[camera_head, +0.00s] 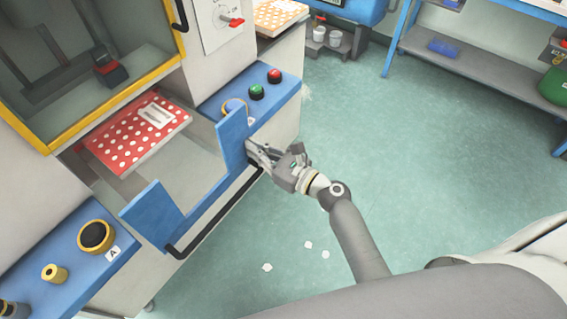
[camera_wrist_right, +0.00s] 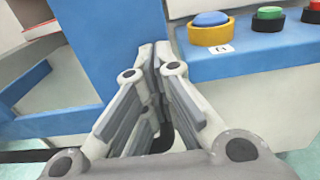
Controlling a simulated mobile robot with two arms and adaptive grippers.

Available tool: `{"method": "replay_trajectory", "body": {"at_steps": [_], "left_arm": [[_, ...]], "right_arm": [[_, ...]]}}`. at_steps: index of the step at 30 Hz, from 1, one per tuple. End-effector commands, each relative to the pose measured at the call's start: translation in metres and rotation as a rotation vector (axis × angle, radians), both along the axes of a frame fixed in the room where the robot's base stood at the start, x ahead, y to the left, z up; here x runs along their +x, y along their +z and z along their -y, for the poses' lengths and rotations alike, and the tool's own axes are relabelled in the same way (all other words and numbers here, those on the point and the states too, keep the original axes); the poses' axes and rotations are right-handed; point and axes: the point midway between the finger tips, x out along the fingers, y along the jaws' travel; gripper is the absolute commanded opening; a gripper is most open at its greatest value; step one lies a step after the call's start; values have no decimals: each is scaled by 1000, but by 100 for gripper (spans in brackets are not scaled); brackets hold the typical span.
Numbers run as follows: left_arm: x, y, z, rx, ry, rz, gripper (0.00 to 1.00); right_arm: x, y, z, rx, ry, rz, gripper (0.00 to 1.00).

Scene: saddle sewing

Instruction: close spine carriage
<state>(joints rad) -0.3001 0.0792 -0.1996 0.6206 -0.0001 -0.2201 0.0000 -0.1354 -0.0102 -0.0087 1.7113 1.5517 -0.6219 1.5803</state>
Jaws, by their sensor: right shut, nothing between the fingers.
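The spine carriage (camera_head: 150,212) is a tray with a blue U-shaped front plate and a black bar handle (camera_head: 215,213). It stands out from the front of the machine. A red book with white dots (camera_head: 125,150) lies toward its back, under the yellow-framed window. My right gripper (camera_head: 252,150) is shut and empty at the right upright of the blue plate. In the right wrist view its fingertips (camera_wrist_right: 155,50) are together in front of the blue plate (camera_wrist_right: 95,45); I cannot tell if they touch. My left gripper is not in view.
A blue panel with a blue button (camera_head: 234,107), a green button (camera_head: 256,92) and a red button (camera_head: 274,76) is right of the carriage. Another panel with a black button (camera_head: 96,236) is at left. Green floor (camera_head: 400,140) is open at right, with small white scraps.

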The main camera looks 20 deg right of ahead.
Motion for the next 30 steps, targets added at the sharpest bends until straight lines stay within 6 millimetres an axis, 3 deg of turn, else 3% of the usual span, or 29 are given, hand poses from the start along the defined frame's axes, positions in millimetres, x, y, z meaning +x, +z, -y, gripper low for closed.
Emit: {"method": "replay_trajectory", "body": {"at_steps": [6, 12, 18, 30], "left_arm": [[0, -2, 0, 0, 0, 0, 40], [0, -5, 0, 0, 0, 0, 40], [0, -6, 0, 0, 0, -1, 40], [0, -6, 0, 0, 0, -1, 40]], "right_arm": [[40, 2, -29, 2, 1, 5, 0], [63, 1, -46, 2, -1, 3, 0], [74, 0, -54, 0, 0, 1, 0], [76, 0, -55, 0, -1, 1, 0]]}}
